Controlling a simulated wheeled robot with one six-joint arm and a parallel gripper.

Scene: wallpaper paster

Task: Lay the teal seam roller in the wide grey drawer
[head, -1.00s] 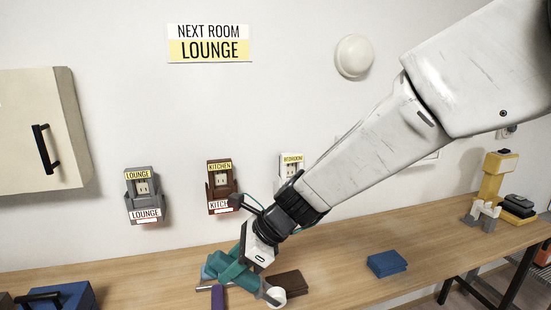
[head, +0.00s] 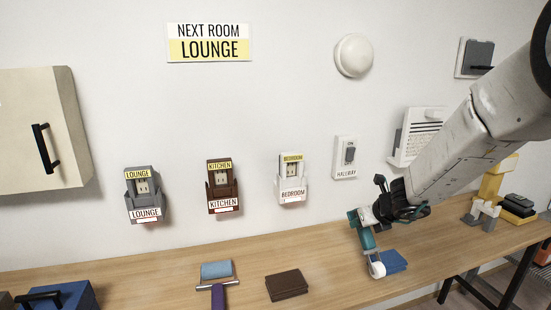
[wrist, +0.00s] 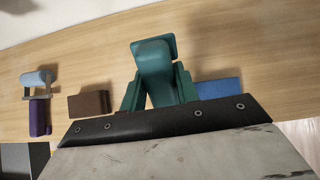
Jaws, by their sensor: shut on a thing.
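My gripper (head: 366,226) is shut on the teal seam roller (head: 368,242) at the right of the head view. The roller hangs below the jaws, with its white wheel low, in front of the blue block. In the wrist view, the teal handle (wrist: 153,62) stands between the teal fingers of my gripper (wrist: 158,88); its wheel is hidden there. The roller appears to be above the wooden bench; the gap is hard to judge. I cannot make out the wide grey drawer in either view.
On the bench (head: 330,245) lie a purple-handled roller (head: 218,290), a brown block (head: 287,284) and a blue block (head: 396,258). A blue box with a black handle (head: 78,295) is at lower left. Yellow and black items (head: 518,205) stand at right. Labelled holders (head: 292,180) hang on the wall.

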